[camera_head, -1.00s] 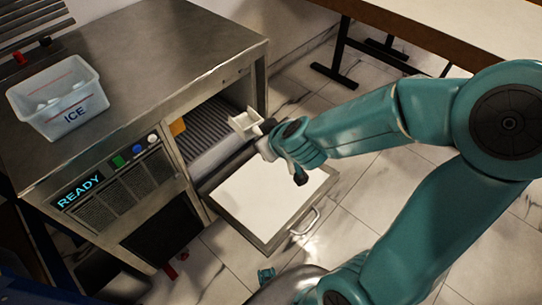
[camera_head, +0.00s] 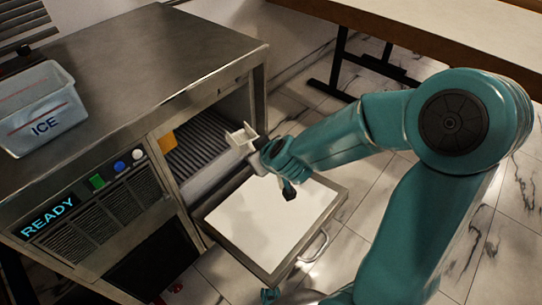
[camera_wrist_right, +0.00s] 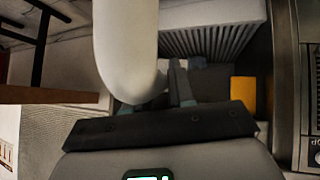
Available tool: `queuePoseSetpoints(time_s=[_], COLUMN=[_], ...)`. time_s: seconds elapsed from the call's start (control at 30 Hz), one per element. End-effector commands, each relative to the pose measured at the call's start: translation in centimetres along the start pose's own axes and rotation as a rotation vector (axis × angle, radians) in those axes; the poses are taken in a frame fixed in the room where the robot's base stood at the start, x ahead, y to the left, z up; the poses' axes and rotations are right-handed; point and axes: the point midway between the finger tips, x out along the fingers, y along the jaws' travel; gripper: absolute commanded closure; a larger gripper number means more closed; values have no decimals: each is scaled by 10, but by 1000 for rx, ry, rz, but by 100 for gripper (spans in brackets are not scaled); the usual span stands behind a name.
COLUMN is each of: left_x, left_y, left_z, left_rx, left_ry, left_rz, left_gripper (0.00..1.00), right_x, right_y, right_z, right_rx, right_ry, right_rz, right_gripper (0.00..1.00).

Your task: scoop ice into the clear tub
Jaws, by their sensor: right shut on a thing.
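My right gripper (camera_head: 262,153) is shut on a white scoop (camera_head: 242,137), held at the front opening of the steel ice machine, above the lowered door. In the right wrist view the scoop (camera_wrist_right: 125,45) fills the upper middle, and the right gripper's jaws (camera_wrist_right: 178,88) show beside its lower end. I cannot tell whether ice is in the scoop. The clear tub (camera_head: 38,115), marked ICE, stands on top of the machine at the far left, partly cut off. Its contents are hard to make out. My left gripper is not in view.
The steel ice machine (camera_head: 150,60) has a READY display and several buttons. Its open door (camera_head: 270,225), with a white inner face, juts out under the scoop. An orange piece (camera_head: 169,142) sits inside the opening. A table (camera_head: 440,45) stands at the back right.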

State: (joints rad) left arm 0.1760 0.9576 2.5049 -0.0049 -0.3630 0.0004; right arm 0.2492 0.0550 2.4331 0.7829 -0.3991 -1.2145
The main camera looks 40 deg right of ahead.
Motion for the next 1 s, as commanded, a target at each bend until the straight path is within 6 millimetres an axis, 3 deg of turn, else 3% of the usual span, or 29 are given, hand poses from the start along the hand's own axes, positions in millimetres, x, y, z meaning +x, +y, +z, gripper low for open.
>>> queuePoseSetpoints(time_s=[0.87, 1.0], left_x=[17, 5], left_y=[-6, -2], left_z=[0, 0], left_rx=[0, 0], left_ry=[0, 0], left_rz=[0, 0], left_gripper=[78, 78], right_x=[121, 138], right_y=[-37, -42], right_z=[-60, -70], right_rx=[-1, -1], right_ry=[0, -2], right_rz=[-1, 0], right_gripper=[100, 100])
